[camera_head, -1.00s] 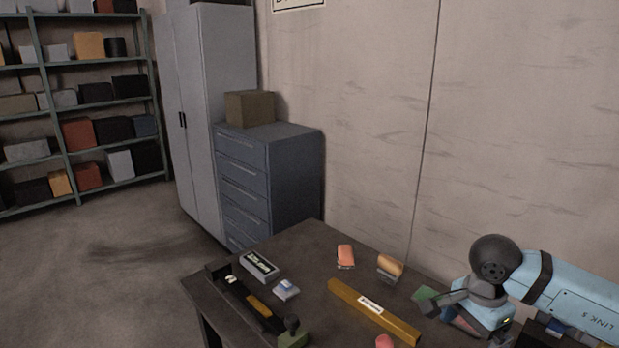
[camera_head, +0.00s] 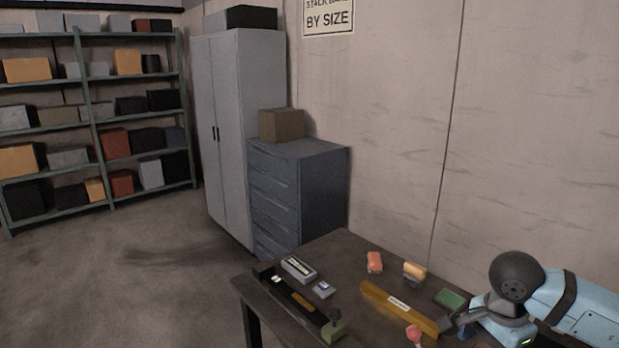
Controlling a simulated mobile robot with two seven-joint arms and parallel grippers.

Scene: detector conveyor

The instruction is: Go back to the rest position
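My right arm comes in from the right edge, low in the view. Its gripper (camera_head: 448,323) is over the near right part of the dark table (camera_head: 345,253), beside the right end of a long yellow-brown bar with a white label (camera_head: 385,300). A green block (camera_head: 449,298) lies just behind the gripper, apart from it as far as I can see. The fingers are dark and small, so I cannot tell whether they are open or shut. My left gripper is not in view.
On the table are a black tray (camera_head: 290,295) with a green end, a grey device (camera_head: 298,269), a small blue-white piece (camera_head: 323,289), an orange-red piece (camera_head: 375,262), a tan-orange piece (camera_head: 414,271) and a pink-red piece (camera_head: 414,333). A drawer cabinet (camera_head: 297,195) stands behind.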

